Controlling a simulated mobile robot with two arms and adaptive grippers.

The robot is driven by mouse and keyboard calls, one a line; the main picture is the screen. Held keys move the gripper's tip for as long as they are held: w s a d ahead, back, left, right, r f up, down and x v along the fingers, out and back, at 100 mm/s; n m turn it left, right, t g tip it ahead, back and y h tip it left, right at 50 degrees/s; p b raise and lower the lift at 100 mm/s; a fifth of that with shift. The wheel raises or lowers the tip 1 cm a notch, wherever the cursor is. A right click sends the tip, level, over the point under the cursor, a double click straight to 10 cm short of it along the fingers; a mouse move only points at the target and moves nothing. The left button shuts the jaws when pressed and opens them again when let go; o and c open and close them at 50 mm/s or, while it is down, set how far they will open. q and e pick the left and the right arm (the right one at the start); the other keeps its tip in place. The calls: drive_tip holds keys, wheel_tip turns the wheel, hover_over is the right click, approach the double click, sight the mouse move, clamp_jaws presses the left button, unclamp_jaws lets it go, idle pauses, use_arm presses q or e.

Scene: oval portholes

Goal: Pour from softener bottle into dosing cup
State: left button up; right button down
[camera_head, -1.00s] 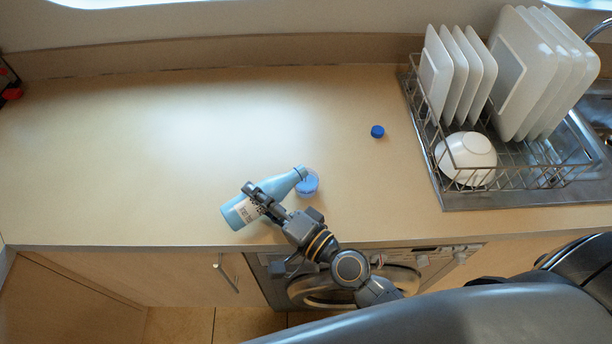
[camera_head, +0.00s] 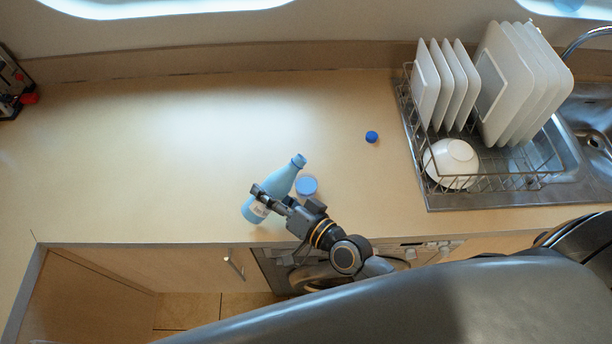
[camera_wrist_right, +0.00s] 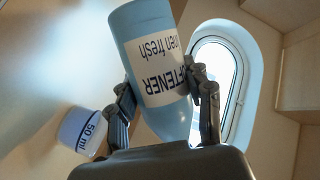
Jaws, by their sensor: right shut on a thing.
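The light-blue softener bottle (camera_head: 282,181) with a white label is held tilted in my right gripper (camera_head: 264,198), its neck towards the back of the counter. The bottle (camera_wrist_right: 150,30) also fills the middle of the right wrist view, with my right gripper's fingers (camera_wrist_right: 160,98) on either side of its label. The small dosing cup (camera_head: 306,186) stands on the counter just right of the bottle; blue shows inside it. The cup (camera_wrist_right: 80,132) also shows at lower left in the wrist view, marked "50 ml". The bottle's mouth is behind the cup, not over it. My left gripper is out of view.
A blue cap (camera_head: 372,137) lies on the counter at right of centre. A wire dish rack (camera_head: 500,183) with white plates (camera_head: 505,80) and a white bowl (camera_head: 451,163) stands at the right by the sink.

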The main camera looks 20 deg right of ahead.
sight(272, 183)
drive_tip(key=shift+w+d+r+p, duration=0.15)
drive_tip(key=shift+r+p, duration=0.15)
drive_tip(key=shift+p, duration=0.2)
drive_tip(key=n+p, duration=0.1)
drive_tip(key=p, duration=0.2)
drive_tip(key=r+n+h+p, duration=0.1)
drive_tip(key=n+p, duration=0.1)
drive_tip(key=shift+d+r+p, duration=0.1)
drive_tip(key=shift+d+p, duration=0.15)
drive_tip(key=shift+p, duration=0.15)
drive_tip(key=shift+a+f+n+h, duration=0.1)
drive_tip(key=shift+f+n+h, duration=0.2)
drive_tip(key=shift+n+h, duration=0.1)
drive_tip(key=shift+a+n+h, duration=0.1)
drive_tip(key=shift+n+h, duration=0.4)
drive_tip(key=shift+n, duration=0.5)
drive_tip(key=shift+w+f+n+h, duration=0.1)
drive_tip(key=shift+f+n+h, duration=0.15)
drive_tip(key=shift+n+h, duration=0.4)
drive_tip(key=shift+n, duration=0.25)
drive_tip(key=shift+r, duration=2.95)
drive_tip(key=shift+r, duration=0.1)
